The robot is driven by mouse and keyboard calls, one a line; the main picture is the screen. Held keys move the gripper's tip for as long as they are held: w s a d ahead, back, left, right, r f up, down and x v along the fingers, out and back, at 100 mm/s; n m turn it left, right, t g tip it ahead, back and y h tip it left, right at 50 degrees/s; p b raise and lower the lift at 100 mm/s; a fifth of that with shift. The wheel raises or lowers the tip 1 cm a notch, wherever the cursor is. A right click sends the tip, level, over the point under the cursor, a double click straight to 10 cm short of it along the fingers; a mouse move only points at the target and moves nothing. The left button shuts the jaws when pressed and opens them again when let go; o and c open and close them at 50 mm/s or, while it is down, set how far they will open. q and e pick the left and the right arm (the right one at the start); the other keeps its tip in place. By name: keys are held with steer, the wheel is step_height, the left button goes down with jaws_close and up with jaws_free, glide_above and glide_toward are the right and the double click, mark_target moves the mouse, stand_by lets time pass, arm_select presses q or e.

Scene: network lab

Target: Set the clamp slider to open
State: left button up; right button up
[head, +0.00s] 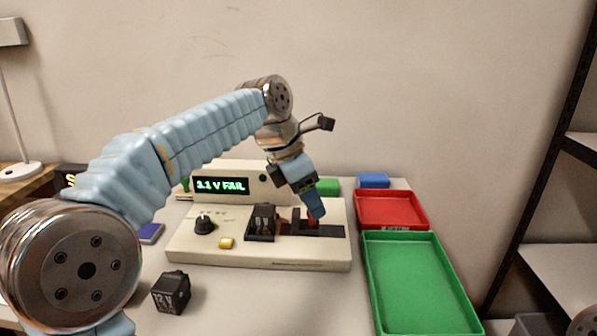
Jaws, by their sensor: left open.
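The cream tester (190,248) stands on the table, its display (221,185) reading "3.1 V FAIL" in green. The clamp slider (311,221) is a small red piece in a dark slot plate (330,231) on the right of its top, mostly hidden by my fingers. My left gripper (315,208) points down at the slider with its fingertips at or very near it; I cannot tell if they touch. It is open, though the gap between its fingers is hard to see. My right gripper is not in view.
A dark socket block (262,222), black knob (204,225) and yellow button (226,243) sit on the tester. A black block (171,292) lies in front. A red tray (390,208) and green tray (420,285) stand to the right, before a dark shelf rack (530,190).

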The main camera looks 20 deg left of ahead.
arm_select(q)
steer(key=p+v, duration=0.1)
steer(key=v, duration=1.1)
steer(key=shift+r, duration=0.1)
